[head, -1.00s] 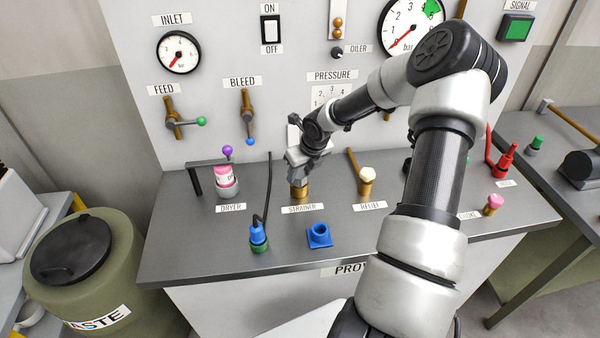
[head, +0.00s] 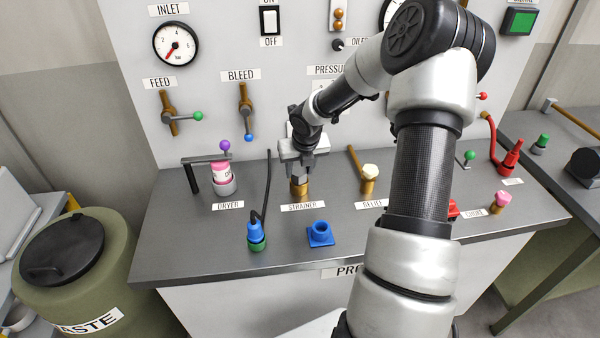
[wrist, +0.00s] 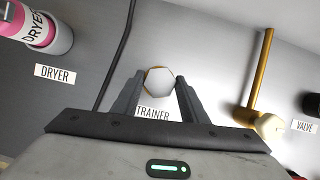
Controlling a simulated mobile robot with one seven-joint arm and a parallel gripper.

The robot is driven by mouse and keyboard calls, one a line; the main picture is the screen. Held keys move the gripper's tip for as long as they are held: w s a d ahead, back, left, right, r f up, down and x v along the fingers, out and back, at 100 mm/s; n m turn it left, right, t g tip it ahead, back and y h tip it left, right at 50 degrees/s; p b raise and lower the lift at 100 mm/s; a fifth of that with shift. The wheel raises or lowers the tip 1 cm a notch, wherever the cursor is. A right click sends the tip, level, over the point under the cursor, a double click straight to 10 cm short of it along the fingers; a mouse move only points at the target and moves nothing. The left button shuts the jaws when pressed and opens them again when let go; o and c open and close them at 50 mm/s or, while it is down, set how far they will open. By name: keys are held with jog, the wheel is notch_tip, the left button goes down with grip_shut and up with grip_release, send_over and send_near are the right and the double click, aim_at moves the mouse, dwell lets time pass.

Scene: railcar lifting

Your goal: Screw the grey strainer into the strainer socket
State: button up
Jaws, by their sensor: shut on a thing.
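The grey strainer (head: 299,172) stands upright at the brass strainer socket (head: 299,188), behind the STRAINER label. In the wrist view the strainer's hexagonal top (wrist: 160,81) sits between my fingers, with a thin brass edge of the socket (wrist: 147,76) showing beside it. My gripper (head: 299,164) points down from above and is shut on the strainer. The fingers also show in the wrist view (wrist: 159,90), one on each side of the strainer. How deep the strainer sits in the socket cannot be told.
The pink dryer (head: 222,175) with its black bracket stands to the left. The brass relief valve (head: 368,180) stands close on the right. A blue plug on a green base (head: 256,236) with a black cable and a blue square socket (head: 320,234) are in front.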

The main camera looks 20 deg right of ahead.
jog(key=shift+a+f+m+b, duration=0.3)
jog(key=shift+a+m+b, duration=0.3)
jog(key=shift+m+b, duration=0.4)
jog(key=shift+m+g+h+b, duration=0.4)
jog(key=shift+m+h+b, duration=0.3)
jog(key=shift+m+b, duration=0.35)
jog(key=shift+m+h+b, duration=0.3)
jog(key=shift+m+b, duration=0.55)
jog(key=shift+m, duration=0.3)
jog(key=m+g+h+b, duration=0.1)
jog(key=m, duration=0.2)
jog(key=shift+o, duration=0.2)
jog(key=shift+d+r+m+g, duration=0.1)
jog(key=shift+d+m+g, duration=0.1)
jog(key=shift+m+g, duration=0.5)
jog(key=shift+s+d, duration=0.1)
jog(key=shift+d, duration=0.05)
jog(key=shift+c, duration=0.2)
jog(key=o, duration=1.2)
jog(key=shift+d, duration=0.15)
jog(key=shift+c, duration=0.2)
jog(key=shift+r, duration=0.1)
